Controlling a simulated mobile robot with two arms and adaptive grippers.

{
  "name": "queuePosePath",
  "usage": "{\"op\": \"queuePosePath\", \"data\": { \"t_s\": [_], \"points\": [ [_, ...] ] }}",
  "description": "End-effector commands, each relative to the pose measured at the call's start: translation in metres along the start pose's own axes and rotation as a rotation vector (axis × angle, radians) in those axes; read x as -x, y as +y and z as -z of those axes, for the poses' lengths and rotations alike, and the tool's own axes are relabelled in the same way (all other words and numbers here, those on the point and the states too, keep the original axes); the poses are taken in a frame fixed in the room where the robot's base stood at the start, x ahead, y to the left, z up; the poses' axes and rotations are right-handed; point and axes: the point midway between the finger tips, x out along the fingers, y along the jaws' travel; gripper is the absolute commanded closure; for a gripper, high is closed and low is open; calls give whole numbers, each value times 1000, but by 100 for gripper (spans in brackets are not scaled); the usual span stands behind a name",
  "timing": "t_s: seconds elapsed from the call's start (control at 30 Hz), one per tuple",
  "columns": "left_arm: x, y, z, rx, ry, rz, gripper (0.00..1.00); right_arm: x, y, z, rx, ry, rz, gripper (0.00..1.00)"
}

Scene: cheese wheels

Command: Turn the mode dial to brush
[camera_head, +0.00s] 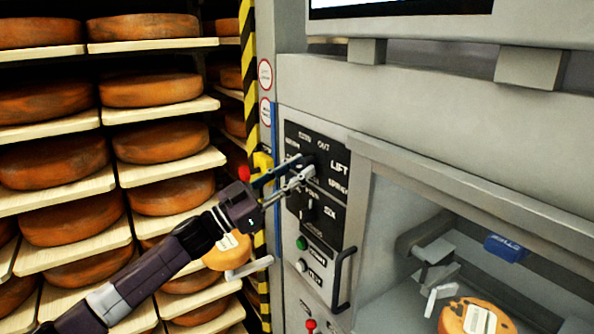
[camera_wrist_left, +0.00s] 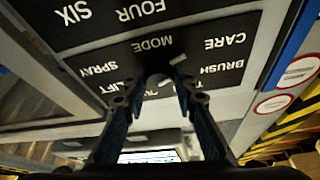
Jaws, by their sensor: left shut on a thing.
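The black control panel (camera_head: 330,199) is on the grey machine's front, right of the cheese racks. It bears white words, among them OUT, LIFT and SIX. The mode dial (camera_wrist_left: 158,78) is a dark round knob between my fingertips in the left wrist view, where the panel appears upside down. A light mark shows on the side toward CARE and BRUSH; its exact setting is unclear. My left gripper (camera_head: 305,171) reaches from the left to the panel's upper part and is shut on the dial. Its fingers (camera_wrist_left: 158,95) partly hide the words LIFT and OUT. My right gripper is not in view.
Racks of orange cheese wheels (camera_head: 160,90) fill the left. A glazed chamber holding a cheese wheel (camera_head: 478,317) is at right. A striped post (camera_head: 248,60) stands left of the panel.

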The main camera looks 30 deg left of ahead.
Motion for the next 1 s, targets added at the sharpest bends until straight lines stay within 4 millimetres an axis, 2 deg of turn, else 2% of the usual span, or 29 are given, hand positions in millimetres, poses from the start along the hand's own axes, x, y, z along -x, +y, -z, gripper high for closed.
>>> {"op": "queuePosePath", "data": {
  "t_s": [0.37, 1.0],
  "points": [
    [0, -1, -2, -94, -1, -40, 98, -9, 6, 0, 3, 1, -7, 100],
    [0, -5, 1, -561, 0, -231, 98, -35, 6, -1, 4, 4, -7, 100]
  ]
}}
